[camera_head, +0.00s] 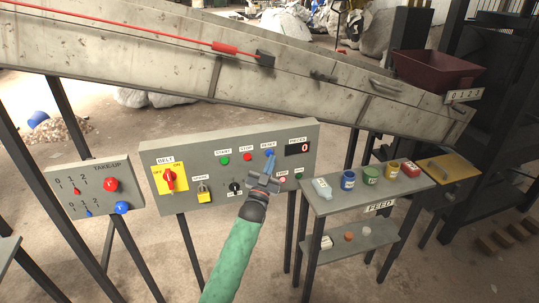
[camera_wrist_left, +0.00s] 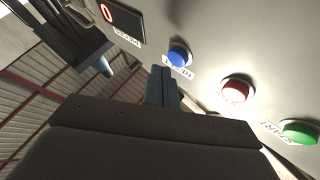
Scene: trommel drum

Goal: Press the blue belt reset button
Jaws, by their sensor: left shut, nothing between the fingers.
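The blue reset button (camera_head: 269,152) is a small round cap on the grey belt panel (camera_head: 150,152), under a white label. It also shows in the left wrist view (camera_wrist_left: 179,54), seemingly standing proud of the panel. My left gripper (camera_head: 272,156) is shut and empty, its blue fingers pointing at the panel just below the button. In the left wrist view its fingertips (camera_wrist_left: 162,70) are just left of and below the blue cap. I cannot tell whether they touch it or the panel. My right gripper is not in view.
A red stop button (camera_head: 247,157) and green start button (camera_head: 224,160) sit left of the blue one. A display (camera_head: 297,148) reads 0. A yellow-plated red switch (camera_head: 169,179) and padlock (camera_head: 203,192) are further left. The feed shelf (camera_head: 325,208) stands right; the conveyor (camera_head: 180,80) runs above.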

